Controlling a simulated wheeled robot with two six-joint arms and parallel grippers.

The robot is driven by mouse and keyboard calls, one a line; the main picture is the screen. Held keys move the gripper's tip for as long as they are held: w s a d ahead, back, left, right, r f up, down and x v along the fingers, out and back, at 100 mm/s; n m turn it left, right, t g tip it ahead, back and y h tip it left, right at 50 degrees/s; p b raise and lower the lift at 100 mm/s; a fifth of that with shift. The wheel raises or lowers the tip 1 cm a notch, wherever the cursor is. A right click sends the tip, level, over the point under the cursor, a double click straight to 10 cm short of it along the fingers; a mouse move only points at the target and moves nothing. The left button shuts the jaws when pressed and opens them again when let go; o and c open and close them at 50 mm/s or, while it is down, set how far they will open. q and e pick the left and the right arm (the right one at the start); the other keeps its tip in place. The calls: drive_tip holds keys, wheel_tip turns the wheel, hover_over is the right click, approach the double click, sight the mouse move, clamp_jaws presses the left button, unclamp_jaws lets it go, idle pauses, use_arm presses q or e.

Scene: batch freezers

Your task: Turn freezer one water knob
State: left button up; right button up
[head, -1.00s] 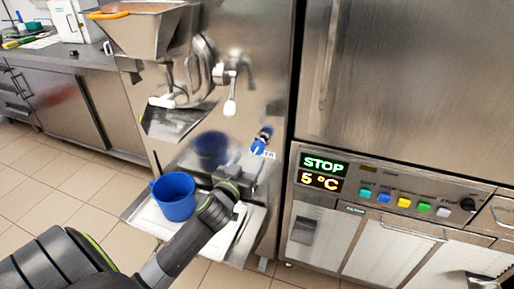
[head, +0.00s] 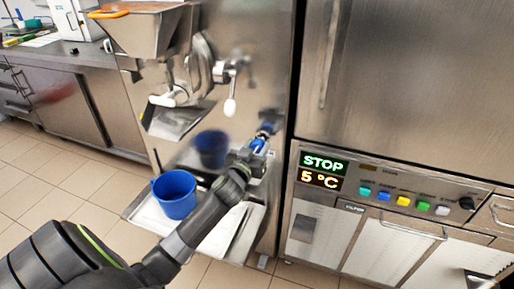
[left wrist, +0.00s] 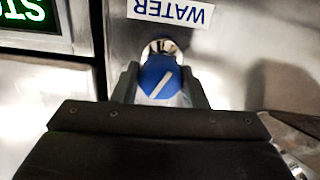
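The water knob (head: 267,127) is a blue knob on the front of the steel freezer at centre. It also shows in the left wrist view (left wrist: 160,77), with a slanted white line on its face and a WATER label (left wrist: 170,10) beside it. My left gripper (head: 259,146) is at the knob. In the left wrist view its two fingers stand on either side of the knob, very close to it; they look open, and firm contact is not visible. My right gripper is not in view.
A blue bucket (head: 175,193) stands on the tray (head: 146,216) below, left of my left arm. A white-tipped lever (head: 230,106) sticks out above the knob. To the right is a unit with a STOP display (head: 323,163) and coloured buttons.

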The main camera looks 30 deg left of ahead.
use_arm(q)
drive_tip(key=c, duration=0.4)
drive_tip(key=shift+m, duration=0.3)
drive_tip(key=m+p, duration=0.2)
drive_tip(key=m, duration=0.2)
drive_tip(key=shift+m+p, duration=0.3)
drive_tip(key=m+p, duration=0.1)
drive_tip(key=m, duration=0.3)
drive_tip(key=shift+d+p, duration=0.1)
drive_tip(key=shift+p, duration=0.25)
drive_tip(key=shift+f+m+p, duration=0.1)
drive_tip(key=shift+m+p, duration=0.4)
drive_tip(key=shift+m, duration=1.2)
drive_tip(key=shift+g, duration=0.3)
drive_tip(key=shift+f, duration=0.1)
